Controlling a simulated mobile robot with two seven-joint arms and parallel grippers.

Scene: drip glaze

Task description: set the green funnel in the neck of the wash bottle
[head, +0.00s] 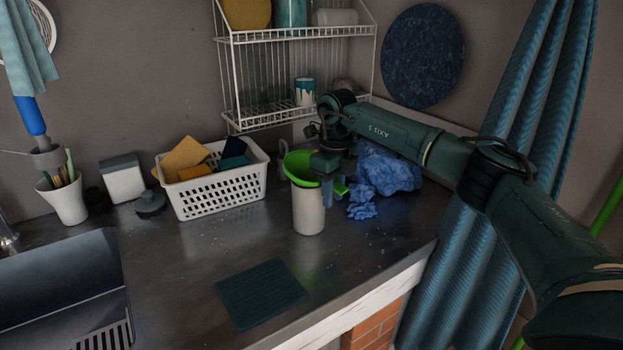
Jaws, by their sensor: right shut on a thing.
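The green funnel (299,169) is a bright green cone with its wide mouth up, tilted a little. My right gripper (333,184) is shut on the funnel at its right side. The wash bottle (309,212) is a pale upright cylinder on the dark worktop, directly below the funnel in the picture. The funnel and gripper hide the bottle's top, so I cannot tell whether the funnel's stem is inside the neck or just above it. My left gripper is not in view.
A white basket (217,193) with sponges stands left of the bottle. Crumpled blue material (388,168) lies behind and right. A dark mat (262,293) lies in front. A sink (62,290) is at left, and a wire rack (290,75) is behind. The worktop around the mat is clear.

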